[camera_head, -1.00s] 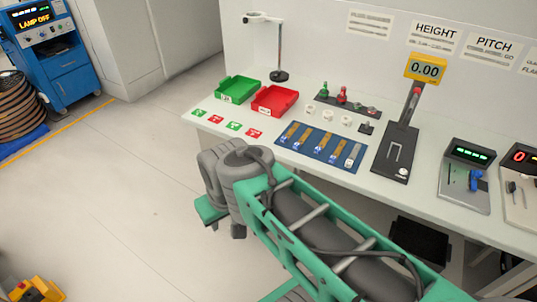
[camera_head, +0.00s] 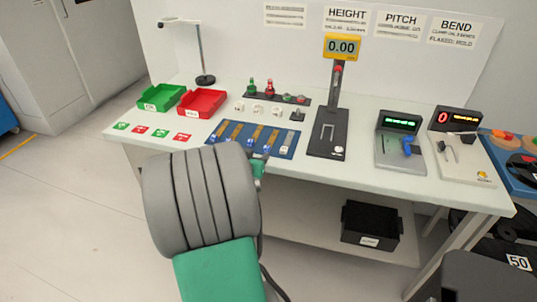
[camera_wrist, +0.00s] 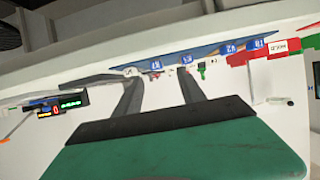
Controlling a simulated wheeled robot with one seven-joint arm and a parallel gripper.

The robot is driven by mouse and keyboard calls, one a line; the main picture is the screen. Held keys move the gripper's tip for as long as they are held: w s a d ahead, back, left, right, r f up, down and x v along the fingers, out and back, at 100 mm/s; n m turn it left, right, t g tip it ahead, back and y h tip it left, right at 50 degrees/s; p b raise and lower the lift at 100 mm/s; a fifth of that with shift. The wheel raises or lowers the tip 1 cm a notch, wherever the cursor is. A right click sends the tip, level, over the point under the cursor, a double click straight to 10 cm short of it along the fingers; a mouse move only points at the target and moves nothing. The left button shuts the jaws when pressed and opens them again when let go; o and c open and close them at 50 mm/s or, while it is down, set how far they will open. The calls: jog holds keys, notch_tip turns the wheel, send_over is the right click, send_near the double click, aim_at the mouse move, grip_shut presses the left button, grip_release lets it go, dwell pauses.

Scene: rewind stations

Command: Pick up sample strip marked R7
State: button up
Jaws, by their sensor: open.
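A blue mat (camera_head: 277,146) with several sample strips lies on the bench in the head view. Most strips are gold-brown with blue ends; the rightmost strip (camera_head: 287,141) is grey. In the wrist view, blue tags show edge-on along the mat. The tag that looks like R7 (camera_wrist: 156,66) shows between my fingertips, though its print is tiny. My gripper (camera_wrist: 158,84) is open and empty, its two dark fingers apart and pointing toward the row of tags. In the head view my arm hides the hand's jaws and part of the mat's near edge.
Green (camera_head: 166,97) and red (camera_head: 202,102) trays stand left of the mat. A black height gauge (camera_head: 328,135) stands close on its right. Knobs and white pieces sit behind it. A pitch meter (camera_head: 400,145) and bend meter are further right. A black bin (camera_head: 370,225) is below.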

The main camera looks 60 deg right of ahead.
aim_at(266, 148)
jog(key=x, duration=0.8)
jog(key=shift+s+d+r+p, duration=0.25)
jog(key=shift+s+r+p, duration=0.05)
jog(key=shift+s+p, duration=0.1)
jog(key=shift+a, duration=0.1)
grip_shut()
